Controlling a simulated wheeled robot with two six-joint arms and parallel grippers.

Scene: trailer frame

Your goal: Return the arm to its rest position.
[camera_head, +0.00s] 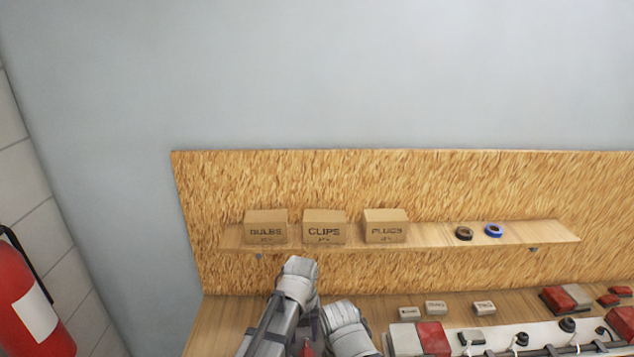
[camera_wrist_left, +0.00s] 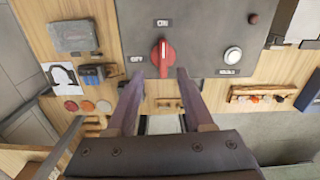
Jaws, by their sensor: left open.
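My left gripper (camera_wrist_left: 158,80) shows in the left wrist view with its two fingers apart and nothing between them. Just beyond the fingertips is a red rotary knob (camera_wrist_left: 161,56) on a dark grey panel (camera_wrist_left: 205,20). The knob lies upright in the picture, toward the ON label; an OFF label is at its left. I cannot tell how far the fingertips are from the knob. In the head view, grey and white links of my arm rise from the bottom edge below the shelf; the fingers cannot be made out there. My right gripper is not seen.
A wooden shelf (camera_head: 520,236) holds boxes marked BULBS (camera_head: 266,227), CLIPS (camera_head: 324,227) and PLUGS (camera_head: 385,226), and two tape rolls. A bench below carries red and grey blocks and fittings. A fire extinguisher (camera_head: 25,310) stands at left. The upper wall area is clear.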

